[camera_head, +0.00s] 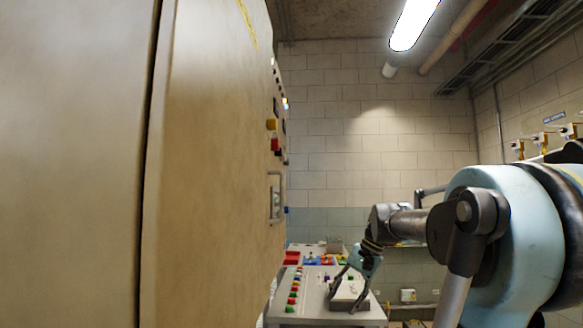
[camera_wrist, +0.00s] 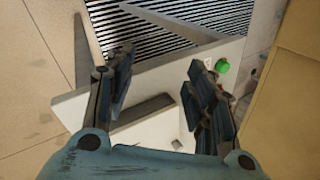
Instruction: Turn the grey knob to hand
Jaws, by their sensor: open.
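I cannot make out a grey knob for certain in either view. A pale control console (camera_head: 312,306) stands low beyond the tall cabinet, with a row of coloured buttons (camera_head: 294,288) along its left side. My gripper (camera_head: 346,302) points down over the console, its two dark fingers spread apart and nothing visible between them. In the wrist view my gripper (camera_wrist: 160,62) is open above a pale panel with a dark slot. A green button (camera_wrist: 221,66) lies just beyond the right finger. The fingers may hide part of the panel.
The tall beige cabinet (camera_head: 215,170) fills the left side, with a yellow button (camera_head: 271,124), a red button (camera_head: 275,144) and a handle (camera_head: 275,197) on its face. A second panel with red and blue parts (camera_head: 318,259) lies behind. A dark striped grille (camera_wrist: 185,25) shows in the wrist view.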

